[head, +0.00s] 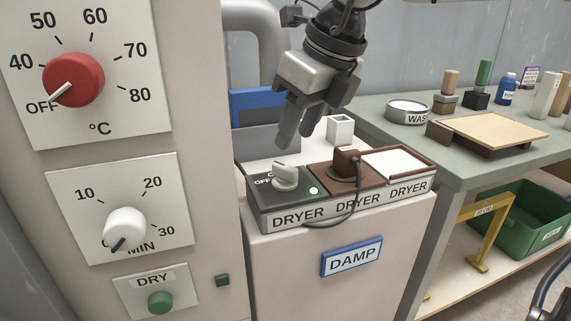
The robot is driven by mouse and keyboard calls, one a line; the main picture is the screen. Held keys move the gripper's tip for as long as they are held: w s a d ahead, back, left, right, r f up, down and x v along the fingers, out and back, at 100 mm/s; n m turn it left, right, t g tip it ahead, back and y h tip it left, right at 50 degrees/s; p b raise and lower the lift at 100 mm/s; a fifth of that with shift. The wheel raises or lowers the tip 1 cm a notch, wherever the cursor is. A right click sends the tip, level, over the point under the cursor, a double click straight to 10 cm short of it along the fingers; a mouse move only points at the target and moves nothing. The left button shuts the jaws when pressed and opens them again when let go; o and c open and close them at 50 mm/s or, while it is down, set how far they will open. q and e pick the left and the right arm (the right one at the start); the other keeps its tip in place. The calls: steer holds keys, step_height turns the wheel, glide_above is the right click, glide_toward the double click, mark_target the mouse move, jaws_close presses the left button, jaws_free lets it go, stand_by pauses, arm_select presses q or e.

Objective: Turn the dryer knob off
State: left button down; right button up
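The dryer knob (285,176) is a white knob on a dark plate marked OFF, on top of a box whose front reads DRYER. A second mark behind the knob is partly hidden, and I cannot tell exactly where the knob points. A small lamp (313,191) beside it glows pale green. My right gripper (296,142) hangs above and behind the knob, apart from it. Its two dark fingers point down with a gap between them and nothing held. My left gripper is not in view.
A brown socket with a plug (347,162) and black cord sits right of the knob. A white block (340,128) stands behind. At left, a panel has a red knob (73,80) at OFF and a white timer knob (125,228). A bench (470,165) stands right.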

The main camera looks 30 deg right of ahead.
mark_target(283, 165)
steer(key=b+x, duration=0.1)
steer(key=x, duration=0.5)
steer(key=shift+w+f, duration=0.1)
steer(key=shift+f, duration=0.1)
jaws_close()
